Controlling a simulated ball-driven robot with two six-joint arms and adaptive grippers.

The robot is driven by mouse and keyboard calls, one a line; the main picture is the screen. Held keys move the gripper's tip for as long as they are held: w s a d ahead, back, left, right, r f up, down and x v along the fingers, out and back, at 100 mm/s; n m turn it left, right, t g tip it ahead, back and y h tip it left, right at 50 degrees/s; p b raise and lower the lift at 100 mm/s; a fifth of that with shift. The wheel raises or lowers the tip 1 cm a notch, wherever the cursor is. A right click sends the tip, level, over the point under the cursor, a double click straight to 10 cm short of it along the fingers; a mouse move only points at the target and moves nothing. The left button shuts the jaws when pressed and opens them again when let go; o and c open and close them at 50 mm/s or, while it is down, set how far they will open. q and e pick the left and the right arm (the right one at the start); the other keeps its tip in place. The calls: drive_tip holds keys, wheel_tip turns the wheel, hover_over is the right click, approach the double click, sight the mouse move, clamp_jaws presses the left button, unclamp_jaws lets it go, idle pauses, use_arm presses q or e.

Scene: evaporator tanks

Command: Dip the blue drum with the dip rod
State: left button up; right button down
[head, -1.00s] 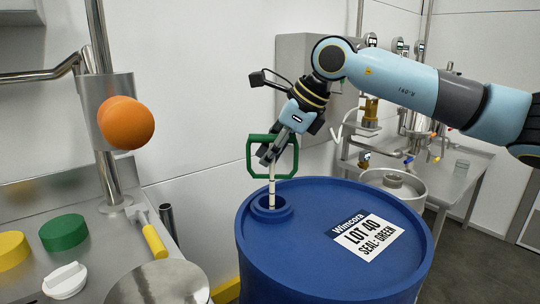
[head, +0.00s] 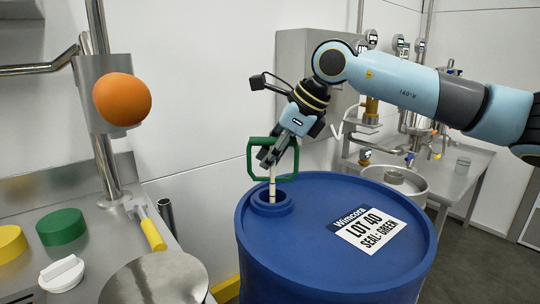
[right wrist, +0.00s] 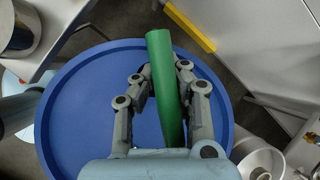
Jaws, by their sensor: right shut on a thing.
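The blue drum (head: 300,270) stands upright in the middle of the head view, with a raised round opening (head: 262,209) at the left of its lid. The dip rod (head: 272,187) is a pale, marked stick with a green frame handle (head: 250,160). It stands nearly upright with its lower end inside the opening, hidden by the rim. My right gripper (head: 268,158) is shut on the handle above the opening. The right wrist view shows the green handle bar (right wrist: 166,90) between both fingers, over the blue lid (right wrist: 75,110). My left gripper is not in view.
A steel bench at left holds a green cap (head: 62,228), a yellow cap (head: 10,244), a white cap (head: 62,274) and a yellow-handled tool (head: 152,235). An orange ball (head: 122,99) is by the post. A label (head: 368,231) reads "LOT 40 SEAL: GREEN".

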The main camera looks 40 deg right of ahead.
sight(270, 177)
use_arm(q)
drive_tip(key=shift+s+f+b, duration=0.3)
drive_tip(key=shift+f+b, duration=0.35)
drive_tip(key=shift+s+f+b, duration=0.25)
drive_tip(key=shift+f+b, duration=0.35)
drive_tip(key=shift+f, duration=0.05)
use_arm(e)
drive_tip(key=shift+f, duration=1.8)
drive_tip(key=shift+r, duration=0.1)
